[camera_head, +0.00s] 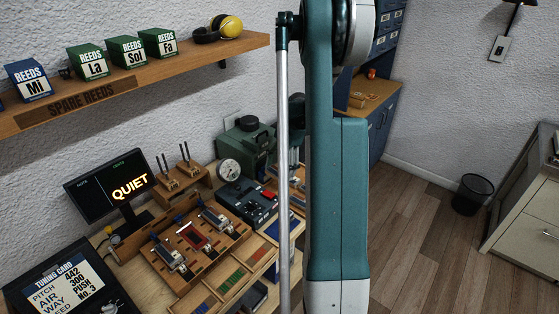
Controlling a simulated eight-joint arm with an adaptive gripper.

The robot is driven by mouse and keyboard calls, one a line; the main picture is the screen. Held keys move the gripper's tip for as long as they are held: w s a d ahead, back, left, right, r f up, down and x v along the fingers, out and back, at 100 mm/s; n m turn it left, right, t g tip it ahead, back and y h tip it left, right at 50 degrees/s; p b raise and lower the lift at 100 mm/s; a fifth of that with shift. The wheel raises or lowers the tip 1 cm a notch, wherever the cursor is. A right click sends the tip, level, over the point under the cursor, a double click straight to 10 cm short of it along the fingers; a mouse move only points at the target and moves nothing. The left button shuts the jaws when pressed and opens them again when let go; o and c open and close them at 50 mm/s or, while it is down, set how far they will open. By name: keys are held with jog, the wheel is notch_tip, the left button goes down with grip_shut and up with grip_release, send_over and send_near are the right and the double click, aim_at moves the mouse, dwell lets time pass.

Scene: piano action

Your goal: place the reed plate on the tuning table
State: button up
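My arm stands upright through the middle of the view and hides part of the bench; my gripper is not in view. I cannot tell whether any of these is the reed plate. A dark blue-grey box (247,204) with a red switch sits behind and to the right, beside a round dial gauge (229,170). I cannot tell for sure which thing is the tuning table.
A screen (112,190) reading QUIET and a tuning card (64,283) stand at the left. A tray of coloured strips (231,281) lies in front. A green machine (247,143) stands behind. A shelf (146,81) with reed boxes overhangs the bench. Floor at right is clear around a bin (472,195).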

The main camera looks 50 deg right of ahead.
aim_at(277, 192)
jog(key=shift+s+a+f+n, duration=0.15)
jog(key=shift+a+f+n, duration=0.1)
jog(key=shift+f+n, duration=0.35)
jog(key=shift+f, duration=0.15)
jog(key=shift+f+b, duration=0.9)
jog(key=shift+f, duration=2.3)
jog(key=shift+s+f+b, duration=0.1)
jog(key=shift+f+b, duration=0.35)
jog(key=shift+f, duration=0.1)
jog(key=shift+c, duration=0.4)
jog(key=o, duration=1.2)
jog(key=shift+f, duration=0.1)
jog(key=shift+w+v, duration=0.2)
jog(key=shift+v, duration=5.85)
